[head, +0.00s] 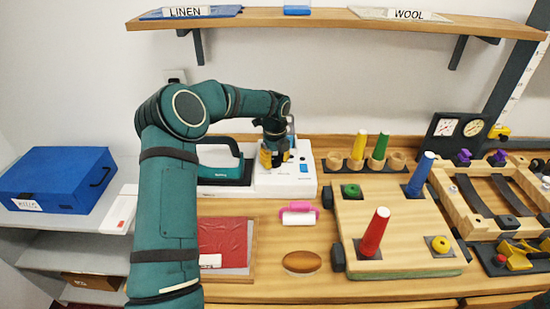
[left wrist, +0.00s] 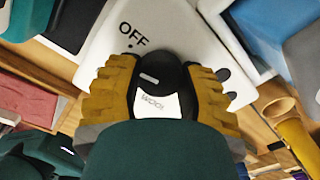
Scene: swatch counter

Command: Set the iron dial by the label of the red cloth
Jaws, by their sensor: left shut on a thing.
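My left gripper (head: 273,157) is at the white iron station (head: 300,185). In the left wrist view its yellow fingers (left wrist: 160,95) are shut on the black dial (left wrist: 155,68), one on each side. A short white mark shows on the dial. "OFF" (left wrist: 133,36) is printed beside it, and the word WOOL (left wrist: 153,101) shows on white between the fingers. The teal iron (head: 220,168) rests to the left. The red cloth (head: 225,235) lies on a board in front; its white label (head: 210,261) is too small to read. My right gripper is not in view.
A shelf above holds signs LINEN (head: 189,12) and WOOL (head: 409,15). A pink-handled roller (head: 298,215) and a brown oval (head: 302,261) lie in front of the station. A wooden stand with coloured cones (head: 395,210) is at right. A blue box (head: 58,180) stands at left.

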